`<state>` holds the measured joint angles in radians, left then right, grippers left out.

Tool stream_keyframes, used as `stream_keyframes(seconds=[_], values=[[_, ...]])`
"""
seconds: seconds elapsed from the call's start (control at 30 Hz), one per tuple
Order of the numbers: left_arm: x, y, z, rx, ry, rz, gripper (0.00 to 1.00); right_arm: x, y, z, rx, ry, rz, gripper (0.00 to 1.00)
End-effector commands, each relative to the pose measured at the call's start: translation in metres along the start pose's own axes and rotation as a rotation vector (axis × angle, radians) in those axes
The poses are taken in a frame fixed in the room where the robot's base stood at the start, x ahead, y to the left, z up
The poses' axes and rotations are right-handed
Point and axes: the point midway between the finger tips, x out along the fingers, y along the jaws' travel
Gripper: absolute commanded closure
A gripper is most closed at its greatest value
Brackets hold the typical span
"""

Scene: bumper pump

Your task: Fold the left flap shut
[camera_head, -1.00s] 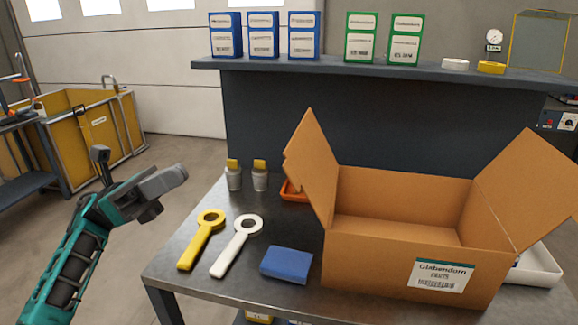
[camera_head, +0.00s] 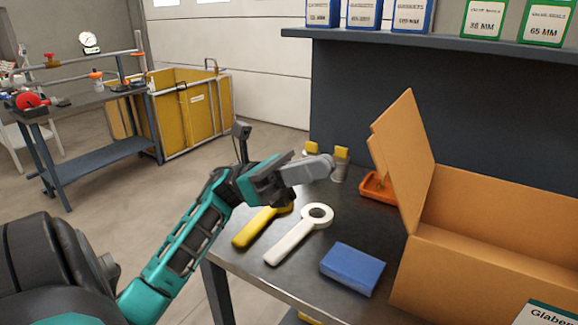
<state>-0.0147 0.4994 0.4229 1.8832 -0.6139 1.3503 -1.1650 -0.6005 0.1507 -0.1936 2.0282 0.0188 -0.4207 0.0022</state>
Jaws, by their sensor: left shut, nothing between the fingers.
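The open cardboard box (camera_head: 462,268) stands on the dark metal table (camera_head: 300,278) at the right, partly cut off by the picture's edge. Its left flap (camera_head: 405,155) stands up and leans outward to the left. My left gripper (camera_head: 328,166) is shut and empty, above the table's back left part, to the left of the flap and apart from it. My right gripper is not in view. The box's right flap is out of the picture.
An orange tray (camera_head: 378,188) sits behind the flap. Yellow-topped containers (camera_head: 340,165) stand near my left gripper. A shelf (camera_head: 450,46) with boxes runs behind.

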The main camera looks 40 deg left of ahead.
Motion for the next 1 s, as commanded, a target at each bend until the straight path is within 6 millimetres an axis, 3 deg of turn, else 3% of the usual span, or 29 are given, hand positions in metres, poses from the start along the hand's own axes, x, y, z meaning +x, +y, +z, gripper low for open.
stream_keyframes(seconds=[0.1, 0.33, 1.0], values=[[0.026, -0.001, 0.003, 0.0, -0.002, -0.003, 1.0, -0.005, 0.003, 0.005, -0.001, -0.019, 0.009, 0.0], [0.053, 0.0, 0.001, -0.001, 0.0, 0.0, 1.0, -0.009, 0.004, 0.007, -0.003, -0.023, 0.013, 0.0], [0.063, 0.0, 0.001, 0.001, 0.029, 0.0, 1.0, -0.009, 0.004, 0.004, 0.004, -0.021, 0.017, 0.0]])
